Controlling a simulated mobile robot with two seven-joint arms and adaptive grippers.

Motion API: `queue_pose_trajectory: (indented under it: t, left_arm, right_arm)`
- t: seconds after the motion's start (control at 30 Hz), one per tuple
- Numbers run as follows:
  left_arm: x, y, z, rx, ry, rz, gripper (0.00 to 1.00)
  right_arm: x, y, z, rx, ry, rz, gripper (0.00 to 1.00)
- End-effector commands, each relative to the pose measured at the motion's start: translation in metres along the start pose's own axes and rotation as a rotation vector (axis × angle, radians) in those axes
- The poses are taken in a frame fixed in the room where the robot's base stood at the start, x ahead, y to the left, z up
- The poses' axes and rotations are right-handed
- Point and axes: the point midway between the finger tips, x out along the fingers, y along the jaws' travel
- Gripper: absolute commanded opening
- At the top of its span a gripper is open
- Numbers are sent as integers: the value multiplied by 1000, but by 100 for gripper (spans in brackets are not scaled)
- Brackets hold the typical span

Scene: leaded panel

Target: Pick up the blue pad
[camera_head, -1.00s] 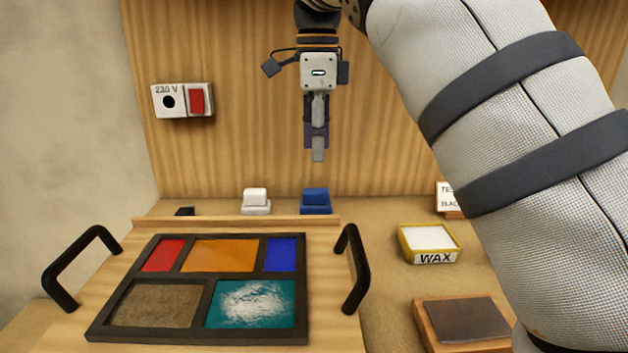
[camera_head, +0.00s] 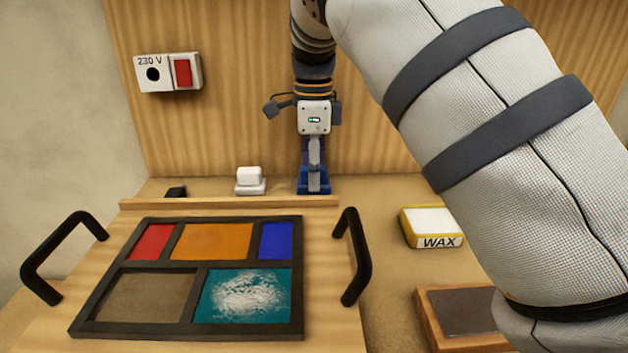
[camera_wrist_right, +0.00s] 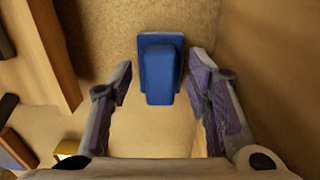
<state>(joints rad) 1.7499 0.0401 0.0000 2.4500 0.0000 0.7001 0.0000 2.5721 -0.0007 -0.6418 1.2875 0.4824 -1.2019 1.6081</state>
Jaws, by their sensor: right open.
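The blue pad (camera_head: 314,184) stands on the bench behind the wooden rail, in front of the back wall. In the head view my right gripper (camera_head: 314,186) hides much of it. In the right wrist view the blue pad (camera_wrist_right: 160,72) shows as a block on a wider base, lying between and just beyond the fingertips. My right gripper (camera_wrist_right: 164,78) is open, with one finger to each side of the pad and a gap on both sides. My left gripper is not in view.
A white pad (camera_head: 250,180) stands left of the blue one, and a small black item (camera_head: 175,192) further left. The leaded panel (camera_head: 190,334) lies in front between two black handles. A wax tin (camera_head: 432,228) and a wooden block (camera_head: 455,318) are to the right.

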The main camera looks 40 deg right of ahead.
Motion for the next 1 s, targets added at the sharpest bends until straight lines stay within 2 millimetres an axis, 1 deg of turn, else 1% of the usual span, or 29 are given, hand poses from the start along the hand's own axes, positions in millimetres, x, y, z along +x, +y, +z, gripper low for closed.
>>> queue_pose_trajectory:
  t: [0.13, 0.17, 0.2, 0.27, 0.3, 0.33, 0.37, 0.67, 0.77, 0.87, 0.9, 0.97, 1.0]
  left_arm:
    - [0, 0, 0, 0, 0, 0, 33]
    - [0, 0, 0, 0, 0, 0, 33]
    - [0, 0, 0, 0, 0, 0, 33]
    - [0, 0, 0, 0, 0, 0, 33]
    - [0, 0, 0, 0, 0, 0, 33]
    - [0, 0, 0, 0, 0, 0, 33]
    - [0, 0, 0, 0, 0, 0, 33]
    - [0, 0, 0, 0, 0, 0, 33]
    - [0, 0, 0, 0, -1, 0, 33]
    - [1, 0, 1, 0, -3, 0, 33]
    - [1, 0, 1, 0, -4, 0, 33]
    - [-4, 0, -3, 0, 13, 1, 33]
    - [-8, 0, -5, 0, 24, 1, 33]
  right_arm:
    - [0, 0, 0, -1, 0, 0, 45]
    - [0, 0, 0, -1, 0, 0, 43]
    - [0, 0, 0, -1, 0, 0, 34]
    - [0, 0, 0, -1, 0, 0, 20]
    - [0, 0, 0, -1, 0, 0, 11]
    - [0, 0, 0, -1, 0, 0, 4]
    - [0, 0, 0, -1, 0, 0, 0]
    - [-1, 0, 0, -1, 0, 0, 0]
    - [-8, -1, 0, -1, 0, -2, 0]
    - [-23, -1, 1, -3, 0, -3, 0]
    - [-33, -2, 1, -3, -1, -5, 0]
    - [-51, 12, 3, -3, -3, -6, 0]
    - [-63, 21, 4, -3, -5, -10, 0]
